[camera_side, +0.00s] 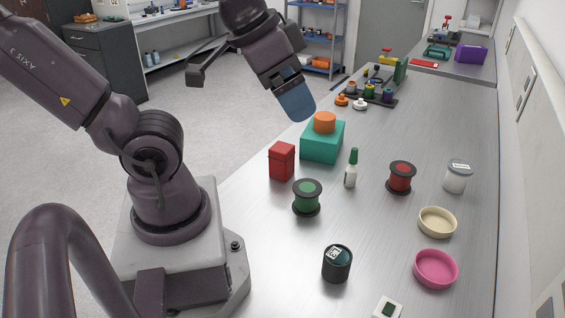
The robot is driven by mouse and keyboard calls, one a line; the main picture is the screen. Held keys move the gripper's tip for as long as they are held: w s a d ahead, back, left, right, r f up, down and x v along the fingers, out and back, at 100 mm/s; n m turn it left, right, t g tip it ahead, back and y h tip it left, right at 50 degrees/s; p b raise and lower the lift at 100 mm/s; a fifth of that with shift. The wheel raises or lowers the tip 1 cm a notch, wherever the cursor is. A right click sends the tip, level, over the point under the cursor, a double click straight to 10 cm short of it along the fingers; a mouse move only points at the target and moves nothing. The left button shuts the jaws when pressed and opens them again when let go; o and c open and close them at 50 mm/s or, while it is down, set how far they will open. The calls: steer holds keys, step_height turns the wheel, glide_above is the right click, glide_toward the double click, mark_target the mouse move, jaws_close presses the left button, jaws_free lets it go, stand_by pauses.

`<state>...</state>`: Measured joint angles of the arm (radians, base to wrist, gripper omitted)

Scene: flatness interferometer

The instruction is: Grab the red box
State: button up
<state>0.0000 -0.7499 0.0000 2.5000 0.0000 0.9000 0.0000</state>
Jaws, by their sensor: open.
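The red box (282,161) stands upright on the metal bench, in front and to the left of a teal block. My gripper (297,106) is raised above the bench, up and slightly right of the red box in the picture. It is open, and its blue tip points down toward the teal block side. I see nothing held in it. The fingers are seen edge-on, so the gap between them is hidden.
The teal block (322,143) with an orange cylinder (325,122) on top stands close behind the red box. A green spool (307,195) is close in front. A bottle (351,169), a red spool (401,176) and a dark jar (337,264) stand farther off.

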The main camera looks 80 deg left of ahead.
steer(key=m+g+y, duration=0.2)
steer(key=m+y, duration=1.4)
steer(key=y, duration=0.4)
glide_above(277, 159)
steer(key=s+d, duration=0.2)
steer(key=d, duration=0.1)
step_height(277, 159, down, 22)
steer(key=f, duration=0.1)
steer(key=f+m+t+h, duration=0.2)
steer(key=m, duration=0.1)
steer(key=a+f+m+t+h, duration=0.1)
steer(key=f+m+t, duration=0.1)
steer(key=m+t, duration=0.1)
steer(key=f+m+t+h, duration=0.2)
steer(key=m+t, duration=0.1)
steer(key=shift+w+a+f+h, duration=0.15)
steer(key=shift+w+f+h, duration=0.05)
steer(key=shift+w+h, duration=0.15)
steer(key=shift+s+a+f+m+h, duration=0.1)
steer(key=shift+f+m+h, duration=0.4)
steer(key=shift+m, duration=0.2)
steer(key=shift+x, duration=2.45)
steer(key=shift+r, duration=0.1)
